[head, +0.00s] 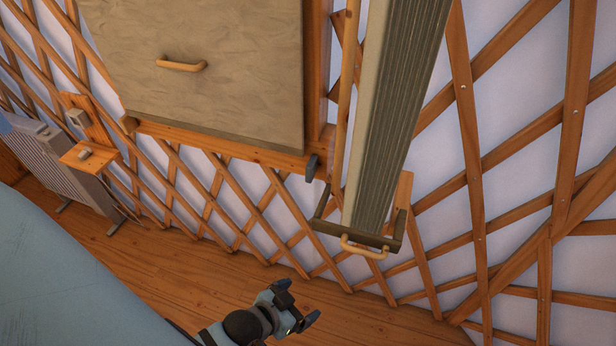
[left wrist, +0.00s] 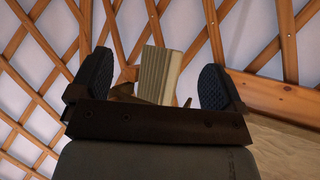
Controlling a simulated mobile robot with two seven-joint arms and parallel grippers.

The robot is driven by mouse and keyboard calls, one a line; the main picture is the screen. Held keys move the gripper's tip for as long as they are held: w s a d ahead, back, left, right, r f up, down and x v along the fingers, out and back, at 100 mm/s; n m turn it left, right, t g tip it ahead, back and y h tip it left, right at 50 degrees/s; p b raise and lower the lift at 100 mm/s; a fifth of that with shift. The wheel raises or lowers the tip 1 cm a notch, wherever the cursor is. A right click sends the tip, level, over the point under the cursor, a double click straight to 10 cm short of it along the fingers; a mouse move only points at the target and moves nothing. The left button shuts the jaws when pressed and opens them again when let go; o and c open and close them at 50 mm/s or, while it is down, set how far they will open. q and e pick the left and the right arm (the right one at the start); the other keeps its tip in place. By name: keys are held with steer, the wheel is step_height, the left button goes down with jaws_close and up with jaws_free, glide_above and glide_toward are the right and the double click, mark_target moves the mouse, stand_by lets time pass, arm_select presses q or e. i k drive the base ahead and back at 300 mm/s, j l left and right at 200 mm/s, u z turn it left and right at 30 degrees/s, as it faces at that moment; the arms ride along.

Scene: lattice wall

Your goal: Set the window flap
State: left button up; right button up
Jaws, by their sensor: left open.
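The window flap (head: 205,85) is a beige-grey cloth-like panel in a wooden frame on the lattice wall, with a small wooden bar handle (head: 181,65) on its face. It appears to hang flat over the window. What seems to be part of it shows at the lower right of the left wrist view (left wrist: 290,148). My left gripper (head: 297,302) is open and empty, low and to the right of the flap, clear of the wall. Its two dark fingers also show apart in the left wrist view (left wrist: 155,75). My right gripper is not in view.
A tall ribbed grey piece (head: 385,130) hangs right of the flap, with a wooden handle (head: 365,248) at its bottom bracket. A dark latch-like block (head: 312,167) sits at the frame's lower right corner. A radiator (head: 70,175) and small shelf (head: 88,156) stand left. Wooden floor lies below.

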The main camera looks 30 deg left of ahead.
mark_target(232, 71)
steer(key=u, duration=1.7)
